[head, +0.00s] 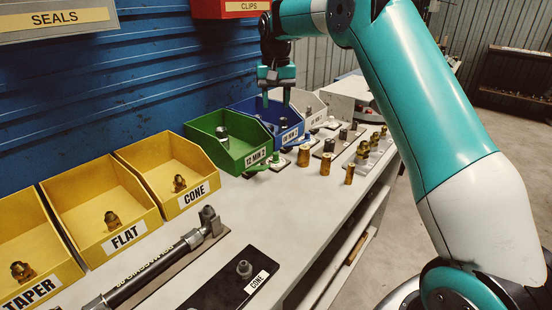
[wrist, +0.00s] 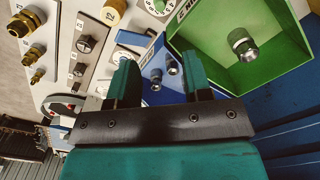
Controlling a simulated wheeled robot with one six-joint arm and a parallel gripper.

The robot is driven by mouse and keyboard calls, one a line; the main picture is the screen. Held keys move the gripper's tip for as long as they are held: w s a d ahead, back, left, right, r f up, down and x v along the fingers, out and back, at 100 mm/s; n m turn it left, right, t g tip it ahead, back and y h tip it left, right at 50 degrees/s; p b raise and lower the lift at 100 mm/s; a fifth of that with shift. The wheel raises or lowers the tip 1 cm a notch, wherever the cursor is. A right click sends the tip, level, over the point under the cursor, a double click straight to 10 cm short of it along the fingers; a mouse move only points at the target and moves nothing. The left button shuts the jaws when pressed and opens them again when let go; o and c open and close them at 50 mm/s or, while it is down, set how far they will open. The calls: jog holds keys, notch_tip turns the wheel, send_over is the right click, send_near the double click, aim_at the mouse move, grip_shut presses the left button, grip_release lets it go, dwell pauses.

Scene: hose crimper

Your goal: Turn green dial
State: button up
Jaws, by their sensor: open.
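A small green dial (head: 276,158) sits on a plate at the front of the green bin (head: 238,156). In the wrist view, a green knob on a white disc (wrist: 157,5) shows at the top edge, partly cut off. My gripper (head: 277,98) is above the blue bin (head: 283,126), behind and higher than the green dial. In the wrist view, my gripper's two teal fingers (wrist: 158,82) are apart with nothing between them, and the blue bin (wrist: 158,92) lies beyond them. The gripper is not touching the dial.
Yellow bins (head: 165,158) and a dark torque tool (head: 160,262) are at the left. A blue wall (head: 150,90) and hanging signs (head: 60,18) are behind. The grey benchtop (head: 250,205) in front is partly clear.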

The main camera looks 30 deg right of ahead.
aim_at(276, 153)
notch_tip(276, 153, down, 17)
jog(key=shift+f+p, duration=0.1)
jog(key=shift+p, duration=0.3)
grip_shut()
